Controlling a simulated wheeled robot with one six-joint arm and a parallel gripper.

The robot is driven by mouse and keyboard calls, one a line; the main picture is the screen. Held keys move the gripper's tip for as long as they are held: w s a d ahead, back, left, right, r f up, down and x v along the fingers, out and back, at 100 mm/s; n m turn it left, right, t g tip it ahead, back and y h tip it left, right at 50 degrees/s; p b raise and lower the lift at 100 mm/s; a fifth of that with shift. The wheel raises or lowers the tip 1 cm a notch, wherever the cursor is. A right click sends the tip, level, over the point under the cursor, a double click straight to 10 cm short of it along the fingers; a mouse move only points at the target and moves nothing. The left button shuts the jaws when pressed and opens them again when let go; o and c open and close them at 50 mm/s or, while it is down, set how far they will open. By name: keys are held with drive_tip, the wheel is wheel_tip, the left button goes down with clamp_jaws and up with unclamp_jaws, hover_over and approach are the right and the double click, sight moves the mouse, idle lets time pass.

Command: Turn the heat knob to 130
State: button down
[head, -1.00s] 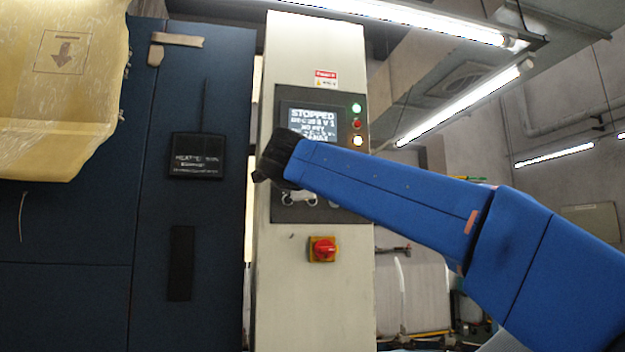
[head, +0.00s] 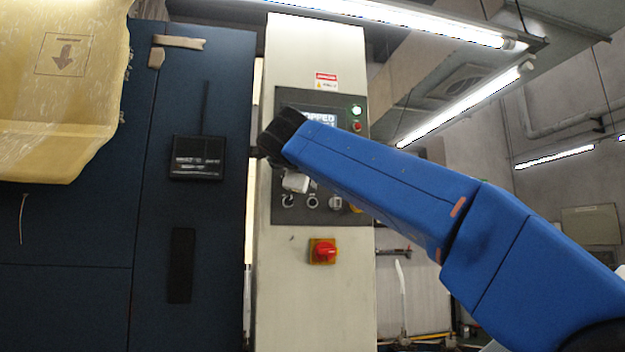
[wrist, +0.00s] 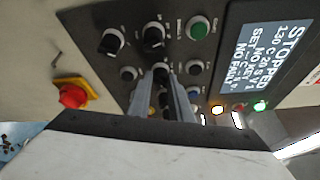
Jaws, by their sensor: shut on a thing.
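The control panel (head: 350,212) is dark and set in a pale cabinet. In the wrist view, the two fingers of my gripper (wrist: 167,80) are close together at the panel, shut on a small dark control between the tips; its label cannot be read. Two black knobs with white pointers stand to the left, one (wrist: 112,40) beside the other (wrist: 153,37). The display (wrist: 265,45) reads STOPPED and 130 C, 20 S. In the head view, my gripper (head: 277,137) covers part of the display (head: 320,117), and its fingertips are hidden.
A red switch on a yellow plate (head: 323,251) sits below the panel. A green button (wrist: 198,28) and several small round controls surround my fingers. A green lamp (head: 356,110) is lit. A dark blue machine (head: 190,90) stands at the left.

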drive_tip(key=c, duration=1.6)
unclamp_jaws()
drive_tip(key=shift+d, duration=0.1)
drive_tip(key=shift+s, duration=0.1)
drive_tip(key=s, duration=0.5)
drive_tip(key=s+a, duration=0.1)
drive_tip(key=s, duration=0.5)
drive_tip(key=s+a+r, duration=0.1)
drive_tip(key=s, duration=0.5)
drive_tip(key=shift+a, duration=0.1)
